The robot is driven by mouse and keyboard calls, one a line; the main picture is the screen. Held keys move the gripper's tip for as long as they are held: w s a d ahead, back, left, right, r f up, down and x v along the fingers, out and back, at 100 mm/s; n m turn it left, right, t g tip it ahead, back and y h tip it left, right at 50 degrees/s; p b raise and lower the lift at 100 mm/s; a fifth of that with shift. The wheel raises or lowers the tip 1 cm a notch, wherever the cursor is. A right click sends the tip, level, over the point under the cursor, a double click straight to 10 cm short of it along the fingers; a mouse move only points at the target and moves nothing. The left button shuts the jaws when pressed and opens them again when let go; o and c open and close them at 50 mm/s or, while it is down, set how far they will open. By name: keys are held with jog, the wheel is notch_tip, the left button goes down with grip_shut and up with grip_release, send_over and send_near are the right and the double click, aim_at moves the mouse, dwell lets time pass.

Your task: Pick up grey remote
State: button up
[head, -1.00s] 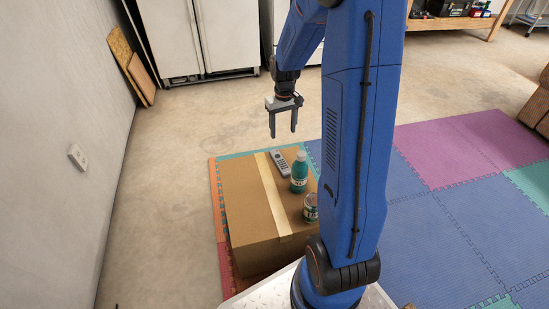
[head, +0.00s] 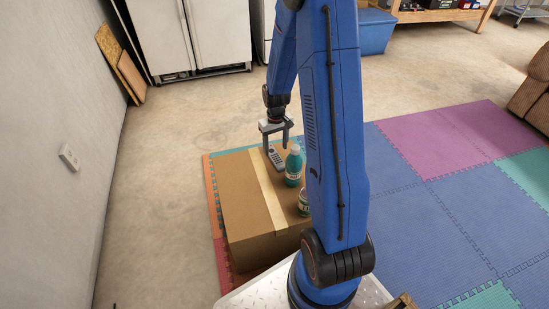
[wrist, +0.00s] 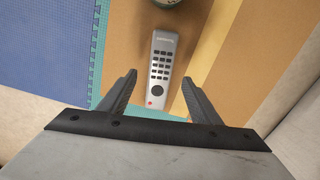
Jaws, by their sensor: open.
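The grey remote (head: 275,157) lies on top of the cardboard box (head: 243,207), near its far edge. In the wrist view the remote (wrist: 160,70) shows its dark buttons and one red button, lying lengthwise ahead of the fingers. My gripper (head: 276,145) is open and empty, above the remote. In the wrist view the two fingers of my gripper (wrist: 160,90) stand on either side of the remote's near end, apart from it. The exact height above it is hard to tell.
A teal bottle (head: 293,168) stands on the box just right of the remote. A can (head: 303,203) stands nearer, partly hidden by my arm. A wall outlet (head: 69,157) is at left. Coloured foam mats (head: 420,220) cover the floor at right.

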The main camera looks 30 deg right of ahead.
aim_at(275, 156)
jog(key=shift+w+f, duration=0.15)
jog(key=shift+f, duration=1.1)
jog(key=shift+w+f, duration=0.15)
jog(key=shift+f, duration=1.1)
jog(key=c, duration=1.2)
